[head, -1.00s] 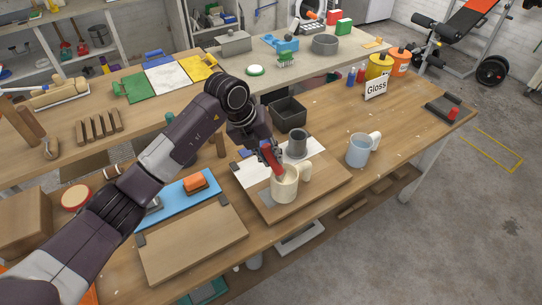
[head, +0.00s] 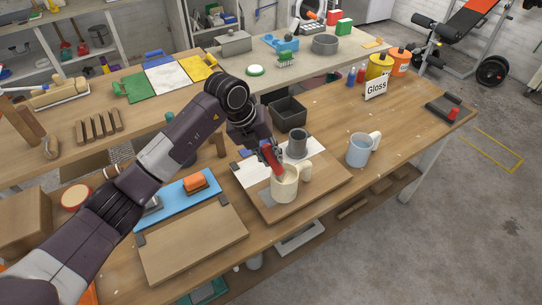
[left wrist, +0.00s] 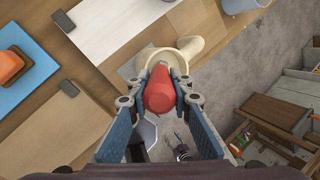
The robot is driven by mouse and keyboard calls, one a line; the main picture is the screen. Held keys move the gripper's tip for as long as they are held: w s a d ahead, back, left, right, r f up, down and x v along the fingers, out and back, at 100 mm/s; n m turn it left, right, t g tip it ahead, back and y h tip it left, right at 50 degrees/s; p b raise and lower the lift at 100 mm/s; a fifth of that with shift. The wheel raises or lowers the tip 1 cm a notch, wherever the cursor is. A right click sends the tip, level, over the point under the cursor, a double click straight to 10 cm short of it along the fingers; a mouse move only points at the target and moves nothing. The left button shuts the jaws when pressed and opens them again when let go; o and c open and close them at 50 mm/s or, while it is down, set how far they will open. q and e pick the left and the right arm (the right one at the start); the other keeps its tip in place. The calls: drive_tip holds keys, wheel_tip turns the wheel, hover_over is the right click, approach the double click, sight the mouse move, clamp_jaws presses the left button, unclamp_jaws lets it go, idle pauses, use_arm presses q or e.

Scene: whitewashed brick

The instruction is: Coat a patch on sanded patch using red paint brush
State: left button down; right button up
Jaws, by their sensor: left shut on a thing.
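My left gripper (head: 268,150) is shut on the red paint brush (head: 274,162). The brush points down into the cream mug (head: 286,188), and its lower end is hidden inside. In the left wrist view the red handle end (left wrist: 160,95) sits between my fingers, above the cream mug (left wrist: 188,46). The mug stands on a wooden board (head: 328,182) with a white area (head: 252,175). A plain wooden board (head: 193,247) with dark corner clips lies at front left. I cannot tell which surface is the sanded patch. My right gripper is not in view.
A grey cup (head: 297,144) stands just behind the cream mug, and a pale blue mug (head: 359,151) to the right. A black bin (head: 289,114) is behind. A blue mat (head: 178,200) with an orange block (head: 195,183) lies left. The bench's right half is fairly clear.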

use_arm(q)
drive_tip(key=shift+f, duration=0.1)
drive_tip(key=shift+r+p, duration=0.65)
drive_tip(key=shift+r, duration=0.25)
drive_tip(key=shift+r+p, duration=1.5)
drive_tip(key=shift+r, duration=1.1)
